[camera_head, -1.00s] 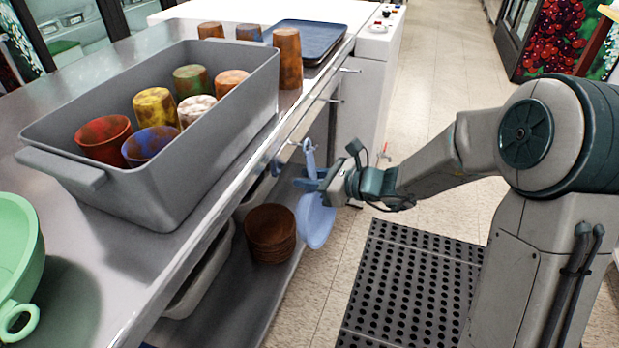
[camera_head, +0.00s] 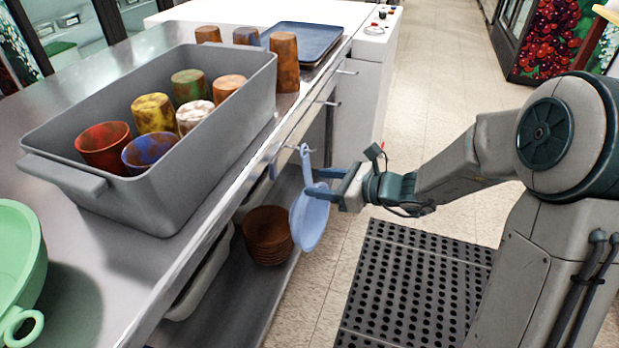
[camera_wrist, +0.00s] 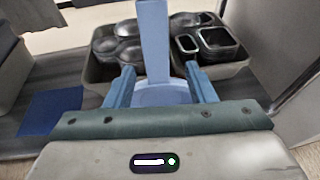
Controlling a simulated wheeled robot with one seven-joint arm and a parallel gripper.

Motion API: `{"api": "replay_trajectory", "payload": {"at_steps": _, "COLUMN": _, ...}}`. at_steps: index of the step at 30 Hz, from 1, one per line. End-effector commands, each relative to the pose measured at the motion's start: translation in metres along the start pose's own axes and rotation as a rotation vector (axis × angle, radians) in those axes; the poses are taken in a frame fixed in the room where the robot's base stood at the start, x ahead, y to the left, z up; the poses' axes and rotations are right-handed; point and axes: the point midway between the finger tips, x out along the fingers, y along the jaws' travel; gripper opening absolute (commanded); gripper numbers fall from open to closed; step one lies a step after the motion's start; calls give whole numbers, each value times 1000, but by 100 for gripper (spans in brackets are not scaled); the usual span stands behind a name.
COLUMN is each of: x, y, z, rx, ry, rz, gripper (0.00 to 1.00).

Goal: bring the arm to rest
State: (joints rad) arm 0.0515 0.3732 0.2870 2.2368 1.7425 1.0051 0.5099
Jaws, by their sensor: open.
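My gripper (camera_head: 325,184) is open, beside the counter's front edge. A light blue utensil with a long handle and a round, flat end (camera_head: 311,220) hangs upright from a small hook (camera_head: 296,147) at that edge. Nothing is clamped in my jaws. In the wrist view, my two blue fingers (camera_wrist: 160,84) stand apart, and the utensil's handle (camera_wrist: 153,45) shows in the gap between them. I cannot tell whether the fingertips still reach past the handle.
A grey tub (camera_head: 165,205) with several colored cups stands on the steel counter (camera_head: 75,250). A green colander (camera_head: 18,260) is at left. Stacked brown bowls (camera_head: 267,236) sit on the lower shelf. A black perforated mat (camera_head: 410,285) lies on the floor, which is otherwise clear behind my arm.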

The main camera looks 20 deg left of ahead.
Motion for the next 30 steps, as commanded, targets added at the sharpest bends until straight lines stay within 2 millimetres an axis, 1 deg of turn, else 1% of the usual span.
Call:
{"api": "replay_trajectory", "payload": {"at_steps": 1, "x": -15, "y": -1, "z": 4, "rx": 1, "ry": 0, "rz": -4, "gripper": 50}}
{"api": "replay_trajectory", "payload": {"at_steps": 3, "x": -31, "y": -1, "z": 4, "rx": 0, "ry": 0, "rz": -5, "gripper": 50}}
{"api": "replay_trajectory", "payload": {"at_steps": 9, "x": -71, "y": -1, "z": 3, "rx": 1, "ry": 0, "rz": -4, "gripper": 50}}
{"api": "replay_trajectory", "payload": {"at_steps": 12, "x": -84, "y": 0, "z": 2, "rx": 1, "ry": -1, "rz": -2, "gripper": 50}}
{"api": "replay_trajectory", "payload": {"at_steps": 15, "x": -92, "y": 0, "z": 1, "rx": 0, "ry": 0, "rz": -1, "gripper": 50}}
{"api": "replay_trajectory", "payload": {"at_steps": 21, "x": -96, "y": 1, "z": 2, "rx": -5, "ry": 2, "rz": 3, "gripper": 50}}
{"api": "replay_trajectory", "payload": {"at_steps": 23, "x": -98, "y": 5, "z": 7, "rx": -26, "ry": 14, "rz": 15, "gripper": 50}}
{"api": "replay_trajectory", "payload": {"at_steps": 26, "x": -108, "y": 19, "z": 25, "rx": -116, "ry": 67, "rz": 61, "gripper": 50}}
{"api": "replay_trajectory", "payload": {"at_steps": 29, "x": -126, "y": 43, "z": 50, "rx": -275, "ry": 162, "rz": 146, "gripper": 50}}
{"api": "replay_trajectory", "payload": {"at_steps": 30, "x": -135, "y": 53, "z": 60, "rx": -353, "ry": 207, "rz": 187, "gripper": 50}}
